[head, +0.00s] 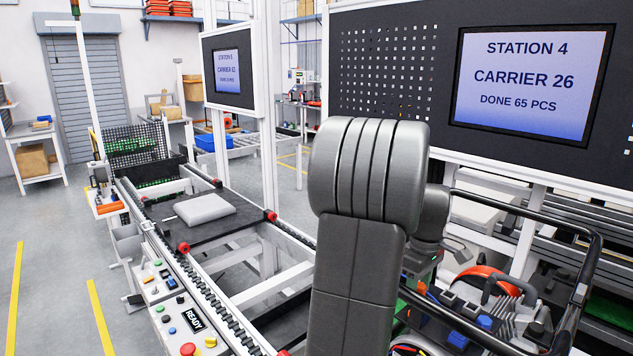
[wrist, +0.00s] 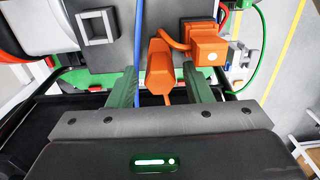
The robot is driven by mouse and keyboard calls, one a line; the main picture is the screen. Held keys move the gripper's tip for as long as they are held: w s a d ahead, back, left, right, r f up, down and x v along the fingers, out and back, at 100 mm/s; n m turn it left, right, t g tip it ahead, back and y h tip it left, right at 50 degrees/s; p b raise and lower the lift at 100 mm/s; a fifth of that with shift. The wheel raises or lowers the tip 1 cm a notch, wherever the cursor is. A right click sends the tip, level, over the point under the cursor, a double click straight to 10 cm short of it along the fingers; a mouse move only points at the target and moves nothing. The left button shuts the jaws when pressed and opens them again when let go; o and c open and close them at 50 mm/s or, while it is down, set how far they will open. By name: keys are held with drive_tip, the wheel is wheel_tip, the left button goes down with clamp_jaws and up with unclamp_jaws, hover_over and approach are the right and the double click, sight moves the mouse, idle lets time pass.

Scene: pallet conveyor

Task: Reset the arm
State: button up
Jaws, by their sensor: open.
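My gripper (wrist: 164,78) shows in the wrist view with its two green fingers apart. An orange plug (wrist: 160,68) appears between the fingers in the picture. I cannot tell how far beyond the fingertips it lies, and no finger visibly presses on it. A short orange cable runs from the plug to an orange block (wrist: 209,50) at its right. In the head view my grey arm stands bent in the foreground, and my gripper is hidden there.
A carrier with a black tubular frame (head: 597,262), an orange-red ring (head: 484,275) and cables is close on the right. A sign reading station 4 (head: 530,80) hangs above. Open floor lies far left.

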wheel_tip(320, 180, up, 13)
drive_tip(key=b, duration=0.1)
wheel_tip(320, 180, down, 13)
drive_tip(key=shift+f+p, duration=0.1)
drive_tip(key=shift+p, duration=0.55)
drive_tip(key=shift+f+m, duration=0.1)
drive_tip(key=shift+m, duration=0.2)
drive_tip(key=m, duration=0.4)
drive_tip(key=shift+b, duration=0.35)
drive_tip(key=m, duration=0.4)
drive_tip(key=shift+d+b, duration=0.1)
drive_tip(key=shift+b, duration=0.2)
drive_tip(key=m+b, duration=0.1)
drive_tip(key=m, duration=0.3)
drive_tip(key=shift+d+m, duration=0.1)
drive_tip(key=shift+m, duration=0.3)
drive_tip(key=shift+m+b, duration=0.55)
drive_tip(key=shift+m, duration=1.75)
